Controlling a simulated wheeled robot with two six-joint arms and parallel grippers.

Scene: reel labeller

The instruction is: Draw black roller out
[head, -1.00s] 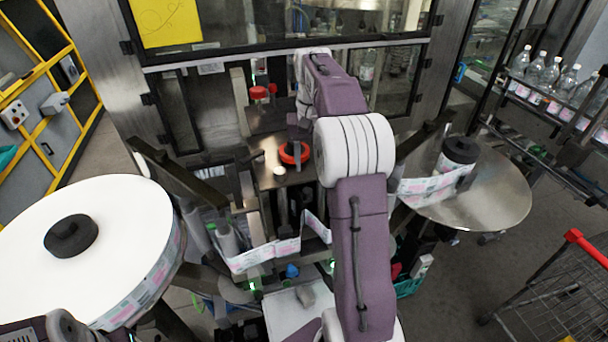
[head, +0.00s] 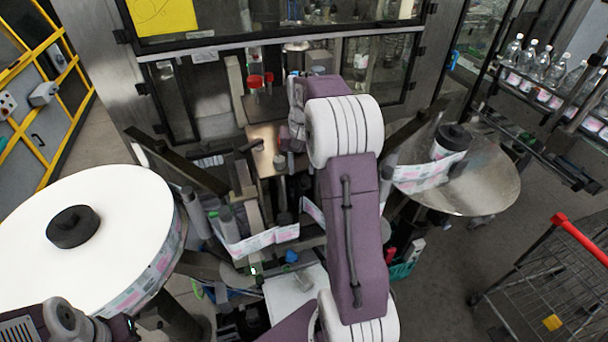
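My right arm reaches up the middle of the head view into the labeller. Its gripper (head: 291,146) points down over the metal plate, small and partly behind my own arm; its fingers are too unclear to show a gap. A dark, short roller (head: 284,219) stands below the gripper, beside the label web, apart from it; I cannot tell for sure that it is the black roller. A thin post with a dark collar (head: 281,186) stands between them. My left arm shows only at the lower left corner, with no fingers in sight.
A large white label reel (head: 120,215) fills the left. A metal disc (head: 485,180) with a black hub is at right. The label web (head: 262,241) runs across between grey rollers (head: 229,222). Red knobs (head: 255,81) stand behind. A trolley (head: 545,270) is at lower right.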

